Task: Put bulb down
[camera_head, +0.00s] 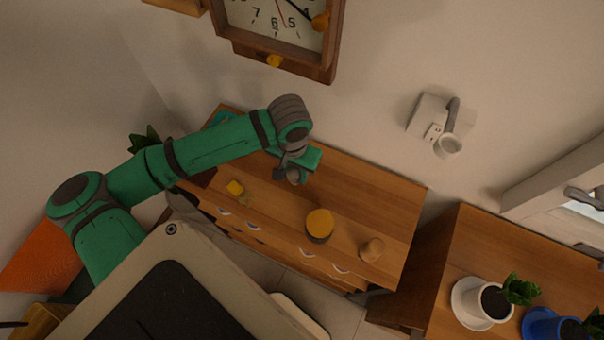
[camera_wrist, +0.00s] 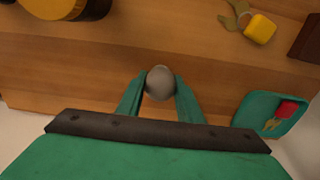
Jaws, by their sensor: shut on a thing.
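My gripper (camera_wrist: 160,95) is shut on the bulb (camera_wrist: 160,82), a round grey-white thing seen between the two green fingers in the wrist view. Below it is the wooden top of the dresser (camera_wrist: 110,75). In the head view my gripper (camera_head: 293,178) is over the back part of the dresser top (camera_head: 365,200), and the bulb is hard to make out there. I cannot tell whether the bulb touches the wood.
On the dresser stand a dark jar with a yellow lid (camera_head: 320,223), a tan rounded thing (camera_head: 371,249) and a yellow block (camera_head: 235,187). A teal tray (camera_wrist: 250,115) with a red thing lies right in the wrist view. A wall lamp (camera_head: 447,140) and a clock (camera_head: 280,25) hang behind. Wood around the bulb is clear.

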